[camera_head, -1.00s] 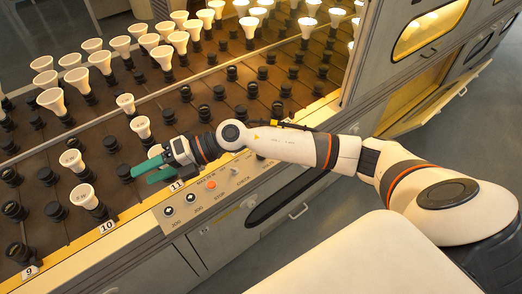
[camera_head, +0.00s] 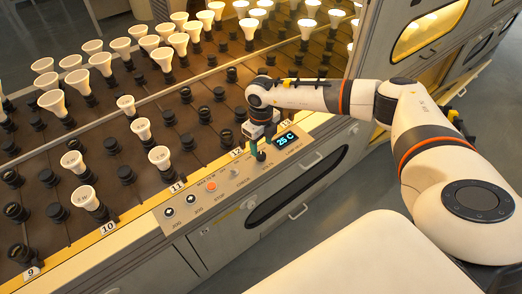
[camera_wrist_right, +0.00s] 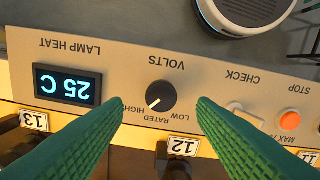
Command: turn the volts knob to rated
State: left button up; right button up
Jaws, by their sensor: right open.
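The black volts knob (camera_wrist_right: 160,96) sits on the grey control panel (camera_wrist_right: 215,75), which appears upside down in the right wrist view. Its white pointer mark points down and left in that picture, toward the RATED and HIGH lettering; I cannot tell its exact setting. My right gripper (camera_wrist_right: 161,104) is open, with one green finger on each side of the knob and a gap on both sides. In the head view my right gripper (camera_head: 256,143) points down over the panel, at the volts knob (camera_head: 261,156). My left gripper is out of view.
The lamp heat display (camera_wrist_right: 67,86) reads 25 C beside the knob. A check switch (camera_wrist_right: 245,112) and an orange stop button (camera_wrist_right: 290,120) are on the other side. Bulbs and black sockets fill the rack (camera_head: 140,190) behind the panel.

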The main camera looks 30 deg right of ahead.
aim_at(261, 154)
jog(key=shift+f, duration=2.15)
jog(key=shift+c, duration=0.3)
jog(key=c, duration=0.9)
